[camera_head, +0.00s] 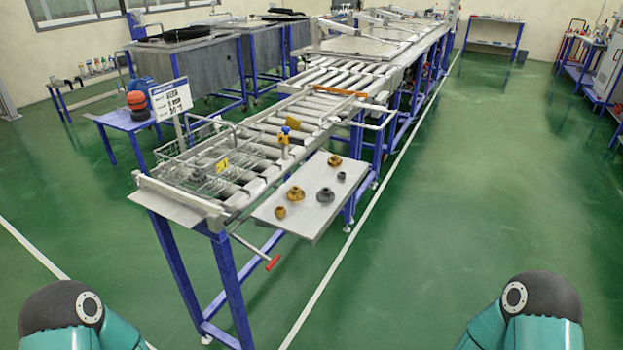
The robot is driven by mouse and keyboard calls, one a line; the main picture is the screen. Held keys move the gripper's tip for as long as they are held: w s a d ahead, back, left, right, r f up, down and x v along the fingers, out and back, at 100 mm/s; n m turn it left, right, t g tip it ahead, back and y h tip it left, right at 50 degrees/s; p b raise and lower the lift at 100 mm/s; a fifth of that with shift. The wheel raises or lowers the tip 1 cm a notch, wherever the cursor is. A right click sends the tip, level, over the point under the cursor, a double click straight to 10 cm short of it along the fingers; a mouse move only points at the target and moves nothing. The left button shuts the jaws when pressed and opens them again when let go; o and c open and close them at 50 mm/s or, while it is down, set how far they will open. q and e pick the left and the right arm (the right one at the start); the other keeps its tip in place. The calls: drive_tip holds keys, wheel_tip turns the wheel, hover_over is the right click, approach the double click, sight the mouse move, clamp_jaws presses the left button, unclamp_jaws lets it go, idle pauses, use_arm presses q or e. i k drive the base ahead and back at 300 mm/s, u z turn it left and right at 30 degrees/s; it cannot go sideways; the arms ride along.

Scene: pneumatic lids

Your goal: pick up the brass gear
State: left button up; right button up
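A grey side shelf (303,222) on the near right side of the roller conveyor holds small metal parts. Three are brass-coloured: a wide flanged one (295,194) near the middle, another wide one (335,161) at the far end, and a smaller one (281,212) at the near left. At this size I cannot tell for sure which is the brass gear. A wide dark grey part (325,195) and a small grey part (341,176) sit to the right. Neither of my grippers is in view; only teal and dark arm parts of mine show at the bottom corners.
The roller conveyor (262,150) runs away to the upper right, with a wire basket (195,165) on its near end. A red-handled lever (272,263) sticks out below the shelf. The green floor to the right is clear.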

sight(334, 161)
drive_tip(key=u, duration=0.25)
drive_tip(key=i, duration=0.15)
drive_tip(key=z, duration=1.85)
drive_tip(key=i, duration=3.4)
drive_tip(key=u, duration=1.55)
